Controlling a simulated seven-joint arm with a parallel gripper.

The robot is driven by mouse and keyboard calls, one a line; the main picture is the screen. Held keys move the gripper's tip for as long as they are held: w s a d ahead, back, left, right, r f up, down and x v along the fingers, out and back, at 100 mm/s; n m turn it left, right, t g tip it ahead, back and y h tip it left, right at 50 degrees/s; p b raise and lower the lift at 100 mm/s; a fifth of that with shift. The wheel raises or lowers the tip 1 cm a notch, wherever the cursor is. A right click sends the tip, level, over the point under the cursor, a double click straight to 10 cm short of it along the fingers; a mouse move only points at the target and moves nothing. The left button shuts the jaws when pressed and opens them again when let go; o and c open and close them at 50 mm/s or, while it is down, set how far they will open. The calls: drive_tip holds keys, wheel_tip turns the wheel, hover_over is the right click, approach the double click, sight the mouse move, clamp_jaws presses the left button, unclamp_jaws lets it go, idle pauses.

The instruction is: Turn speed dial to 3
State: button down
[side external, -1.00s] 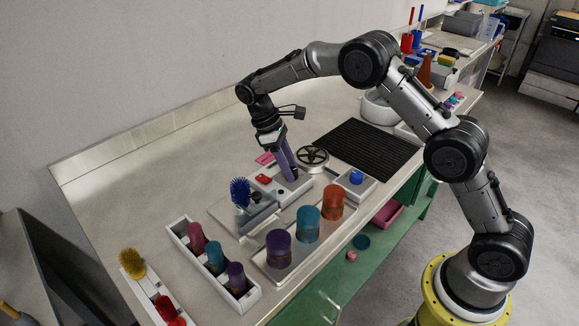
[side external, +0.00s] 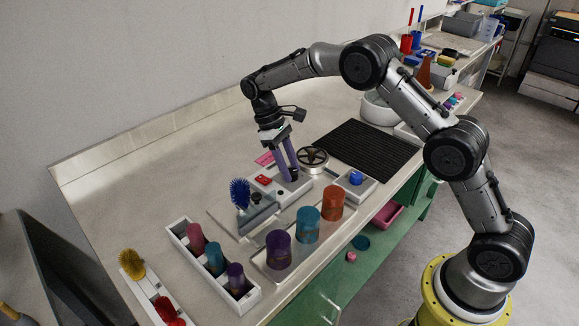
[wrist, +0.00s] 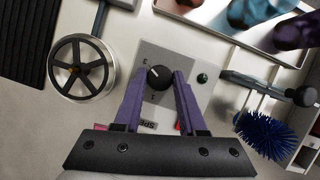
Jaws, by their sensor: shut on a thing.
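The speed dial is a round black knob (wrist: 158,77) with a white pointer line, on a grey panel (wrist: 182,60) with small marks around it and a partly hidden "SPE" label. In the wrist view the pointer aims toward the upper left. My gripper (wrist: 160,80) has its two purple fingers on either side of the knob, shut on it. In the side view my gripper (side external: 288,178) points down at the white control box (side external: 268,187), and its fingertips are at the dark knob. I cannot read which number the pointer meets.
A spoked handwheel (side external: 312,158) stands just beside the box. Purple, teal and orange cups (side external: 307,224) stand in front. A black ribbed mat (side external: 368,146) lies to the right.

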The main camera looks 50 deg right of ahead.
drive_tip(key=shift+c, duration=2.4)
unclamp_jaws()
drive_tip(key=v, duration=1.4)
